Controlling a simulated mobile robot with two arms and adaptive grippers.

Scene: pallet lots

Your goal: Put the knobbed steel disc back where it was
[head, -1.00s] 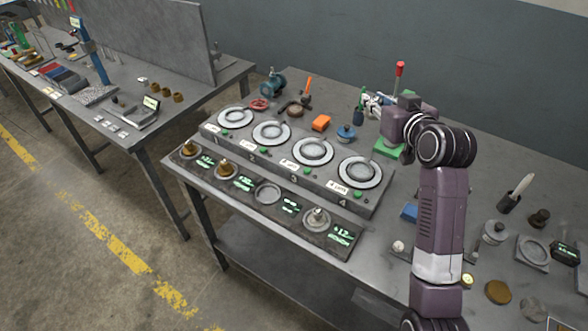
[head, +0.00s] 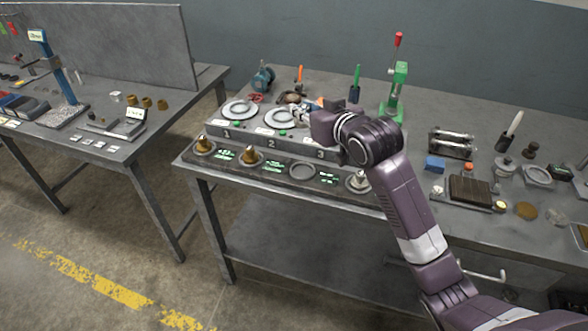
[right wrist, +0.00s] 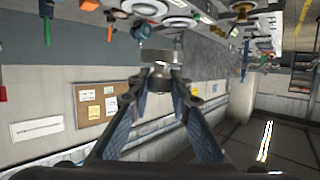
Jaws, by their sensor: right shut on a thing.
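My right gripper (right wrist: 160,88) is shut on the knobbed steel disc (right wrist: 160,57), which shows between its fingertips in the right wrist view. In the head view my right gripper (head: 300,113) is over the back row of numbered round plates, near number 2 and number 3; the arm hides part of that row, and I cannot make out the disc there. The front strip (head: 275,166) holds brass knobbed pieces (head: 204,146) at its left and a steel knobbed piece (head: 358,181) at its right. A round seat (head: 302,171) between them is empty. My left gripper is not in view.
A green press (head: 398,90) with a red-tipped lever stands upright behind my arm. A blue block (head: 435,163), a dark brown block (head: 469,189) and a steel ring dish (head: 538,174) lie to the right. The floor in front is clear.

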